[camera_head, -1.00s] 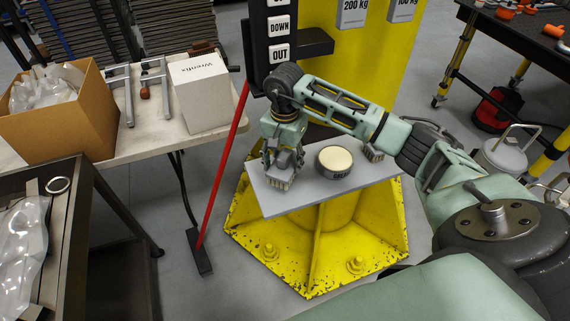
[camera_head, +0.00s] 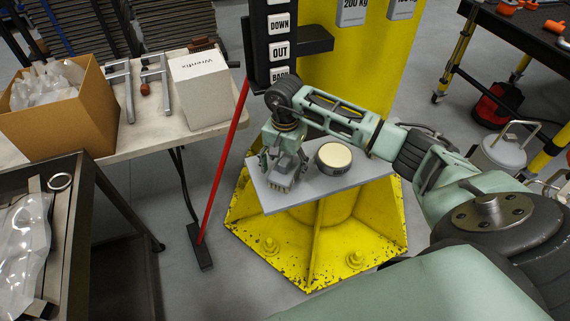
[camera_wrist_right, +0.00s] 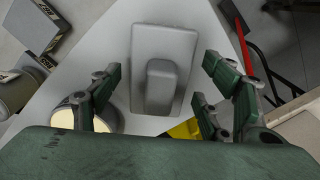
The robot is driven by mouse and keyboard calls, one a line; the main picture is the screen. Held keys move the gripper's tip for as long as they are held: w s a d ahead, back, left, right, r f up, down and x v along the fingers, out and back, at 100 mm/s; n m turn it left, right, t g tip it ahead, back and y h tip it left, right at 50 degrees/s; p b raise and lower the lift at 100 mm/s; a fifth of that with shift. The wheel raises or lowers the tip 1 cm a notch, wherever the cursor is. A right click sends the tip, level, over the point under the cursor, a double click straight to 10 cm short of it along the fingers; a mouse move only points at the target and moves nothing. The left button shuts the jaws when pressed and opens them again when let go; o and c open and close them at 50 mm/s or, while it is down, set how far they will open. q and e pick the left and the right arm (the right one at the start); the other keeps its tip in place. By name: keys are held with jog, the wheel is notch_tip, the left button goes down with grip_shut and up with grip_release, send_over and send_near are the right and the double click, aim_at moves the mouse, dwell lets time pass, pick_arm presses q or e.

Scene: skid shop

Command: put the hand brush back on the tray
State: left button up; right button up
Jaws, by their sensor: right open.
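The hand brush, a grey block with a raised grip (camera_wrist_right: 161,80), lies on the tray, a flat pale grey plate (camera_head: 325,186). In the head view the brush (camera_head: 281,184) is at the tray's left end, partly covered by my right gripper (camera_head: 275,162). In the right wrist view my right gripper (camera_wrist_right: 161,70) is open, with fingers spread on both sides of the brush and visible gaps to it. My left gripper is in neither view.
A round tin with a cream top (camera_head: 334,158) stands on the tray right of the brush. The yellow column base (camera_head: 320,235) is below. A red-handled broom (camera_head: 222,165) leans at left, near the table with a white box (camera_head: 200,90).

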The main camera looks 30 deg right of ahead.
jog(key=shift+r, duration=0.55)
notch_tip(320, 180, up, 10)
jog(key=b, duration=0.3)
jog(key=shift+f, duration=0.1)
jog(key=shift+r+b, duration=0.3)
jog(key=shift+r, duration=0.45)
